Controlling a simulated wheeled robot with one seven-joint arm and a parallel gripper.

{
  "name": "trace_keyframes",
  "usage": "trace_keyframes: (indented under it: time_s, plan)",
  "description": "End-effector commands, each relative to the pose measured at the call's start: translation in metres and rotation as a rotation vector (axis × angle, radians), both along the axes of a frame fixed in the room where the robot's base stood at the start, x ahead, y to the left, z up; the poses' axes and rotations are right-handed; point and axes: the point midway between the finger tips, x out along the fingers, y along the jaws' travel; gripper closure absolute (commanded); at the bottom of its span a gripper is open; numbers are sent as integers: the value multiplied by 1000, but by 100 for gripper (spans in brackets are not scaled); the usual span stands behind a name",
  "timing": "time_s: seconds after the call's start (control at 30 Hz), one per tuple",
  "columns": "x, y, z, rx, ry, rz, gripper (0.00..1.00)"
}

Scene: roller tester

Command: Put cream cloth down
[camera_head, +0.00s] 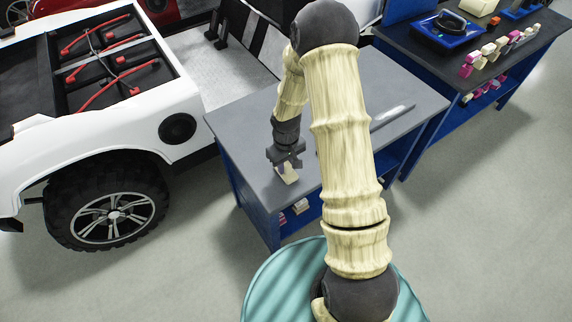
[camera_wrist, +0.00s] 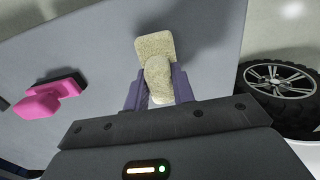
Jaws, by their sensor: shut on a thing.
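The cream cloth (camera_wrist: 154,47) is in my gripper (camera_wrist: 159,92), between the two purple fingers in the wrist view. Its far end sticks out past the fingertips over the grey table top. In the head view the cloth (camera_head: 289,174) is a small pale patch just below my gripper (camera_head: 285,163), close to the front left part of the grey table (camera_head: 245,122). I cannot tell whether the cloth touches the table top. My gripper is shut on the cloth and points down.
A pink object with a dark part (camera_wrist: 50,97) lies on the table in the wrist view. A white vehicle (camera_head: 130,125) with a black tyre stands left of the table. A second table (camera_head: 425,62) with a blue tray and several small pieces is at the right.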

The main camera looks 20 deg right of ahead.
Motion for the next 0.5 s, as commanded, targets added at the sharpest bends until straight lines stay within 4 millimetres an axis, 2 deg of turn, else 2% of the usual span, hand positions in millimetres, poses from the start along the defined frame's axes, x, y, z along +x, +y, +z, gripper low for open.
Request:
trace_keyframes:
  time_s: [0.43, 0.47, 0.5]
  plan:
    - [0, 0, -9, 0, -1, 0, 100]
    - [0, 0, -8, 0, -1, 0, 69]
    - [0, 0, -8, 0, -1, 0, 61]
